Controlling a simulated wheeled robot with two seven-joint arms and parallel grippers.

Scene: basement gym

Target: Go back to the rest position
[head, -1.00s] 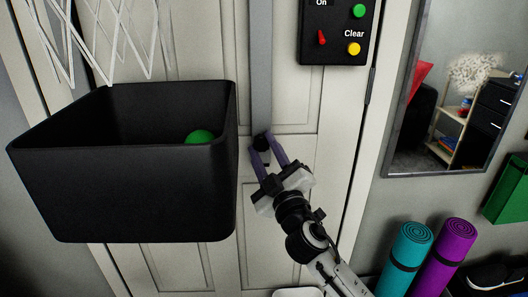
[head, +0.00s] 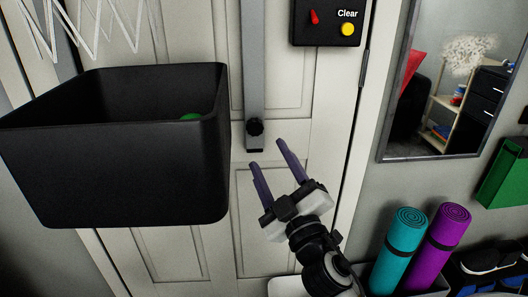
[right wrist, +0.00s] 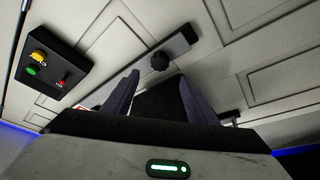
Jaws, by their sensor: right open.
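My right gripper (head: 271,172) is open and empty in front of the white panelled door (head: 190,262). Its purple fingers are spread apart, below and right of a black knob (head: 255,127) at the lower end of a grey vertical bar (head: 255,70). The fingers are clear of the knob. In the right wrist view the fingers (right wrist: 155,92) stand apart, with the knob (right wrist: 160,61) beyond them. My left gripper is in neither view.
A black bin (head: 115,170) at left holds a green ball (head: 191,117). A control box (head: 327,25) with a red switch and yellow button is above right. A mirror (head: 430,157), teal mat (head: 400,250), purple mat (head: 440,240) and green box (head: 505,178) are at right.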

